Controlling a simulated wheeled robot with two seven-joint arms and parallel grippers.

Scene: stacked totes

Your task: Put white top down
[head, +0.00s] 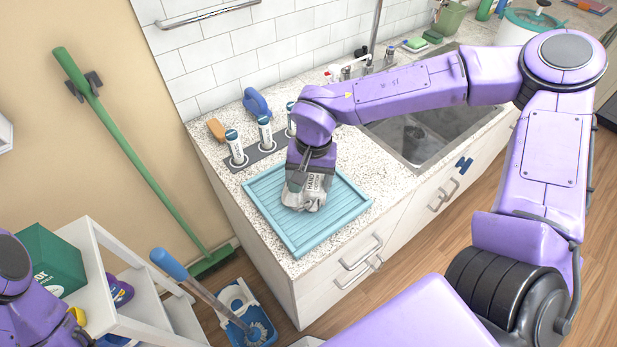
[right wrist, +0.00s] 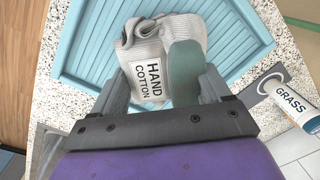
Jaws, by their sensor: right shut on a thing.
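A whitish knitted top (head: 304,196) with a "HAND COTTON" label is at the blue ribbed tray (head: 270,212). In the right wrist view the bunched top (right wrist: 208,34) has a grey-green patch on its right side, and the tray (right wrist: 92,45) spreads behind it. My right gripper (head: 308,182) points down over the tray, shut on the top, with a finger on either side of it. I cannot tell whether the top's underside touches the tray. My left gripper is out of view; only part of my left arm shows at the lower left.
Several labelled tubes (head: 265,133) stand in a dark holder behind the tray, with an orange sponge (head: 216,129) and a blue brush (head: 256,102) nearby. The sink (head: 425,140) lies right. A white shelf (head: 130,300), green broom (head: 130,150) and blue-handled brush (head: 205,290) stand left.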

